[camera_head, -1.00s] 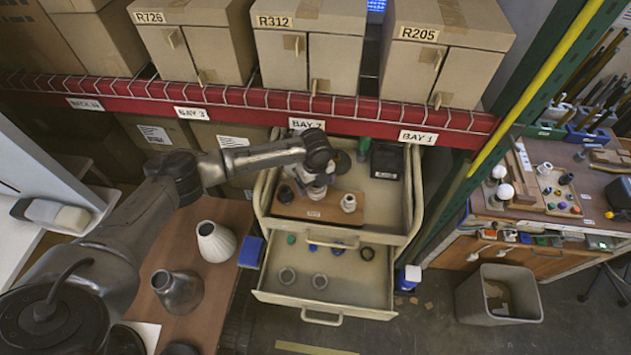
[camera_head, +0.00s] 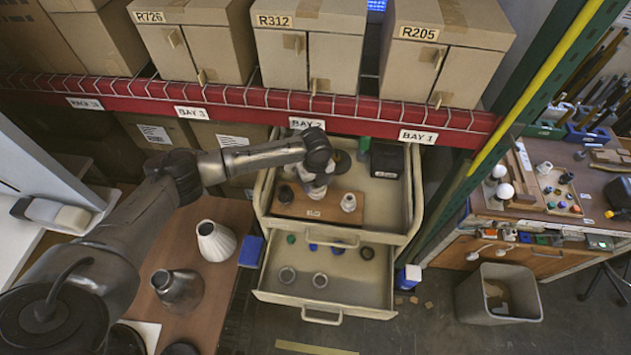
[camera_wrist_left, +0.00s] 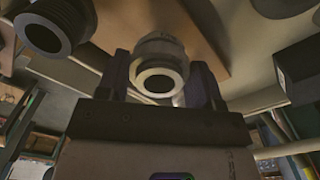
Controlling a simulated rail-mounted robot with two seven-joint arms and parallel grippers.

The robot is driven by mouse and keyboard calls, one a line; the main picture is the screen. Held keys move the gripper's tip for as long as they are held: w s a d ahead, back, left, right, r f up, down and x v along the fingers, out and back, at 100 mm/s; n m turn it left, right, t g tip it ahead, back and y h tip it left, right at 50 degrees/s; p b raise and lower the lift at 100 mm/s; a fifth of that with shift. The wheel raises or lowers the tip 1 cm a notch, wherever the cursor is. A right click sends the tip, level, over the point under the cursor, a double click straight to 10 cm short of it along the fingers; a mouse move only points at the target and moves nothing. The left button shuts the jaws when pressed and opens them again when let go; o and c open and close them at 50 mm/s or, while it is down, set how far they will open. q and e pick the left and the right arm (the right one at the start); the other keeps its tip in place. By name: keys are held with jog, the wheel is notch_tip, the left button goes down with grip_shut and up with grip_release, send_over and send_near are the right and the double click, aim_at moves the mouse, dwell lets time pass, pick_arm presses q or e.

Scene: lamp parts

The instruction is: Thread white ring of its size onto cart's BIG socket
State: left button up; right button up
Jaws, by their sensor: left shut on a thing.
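My left gripper (camera_head: 317,188) is over the wooden board (camera_head: 300,208) in the cart's (camera_head: 404,233) upper tray. In the left wrist view, its fingers (camera_wrist_left: 160,84) are shut on a pale, ring-shaped white piece (camera_wrist_left: 160,50), with a round opening facing the camera. I cannot tell whether this piece is a loose ring or is around a socket beneath. A dark threaded socket (camera_head: 285,194) stands on the board to the left, and a whitish socket (camera_head: 348,202) stands to the right. A large dark threaded socket also shows in the wrist view (camera_wrist_left: 55,27). My right gripper is not in view.
A black box (camera_head: 387,160) sits at the tray's back right. The red shelf beam (camera_head: 250,97) runs behind the cart. Lamp bodies (camera_head: 215,241) stand on the left table.

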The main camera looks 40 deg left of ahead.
pick_arm(q)
jog(key=shift+p, duration=0.3)
dwell(0.4)
jog(key=shift+f, duration=0.15)
jog(key=shift+m, duration=0.6)
jog(key=m, duration=0.4)
jog(key=shift+w+f+m, duration=0.1)
jog(key=shift+f+m, duration=0.1)
jog(key=shift+m, duration=0.7)
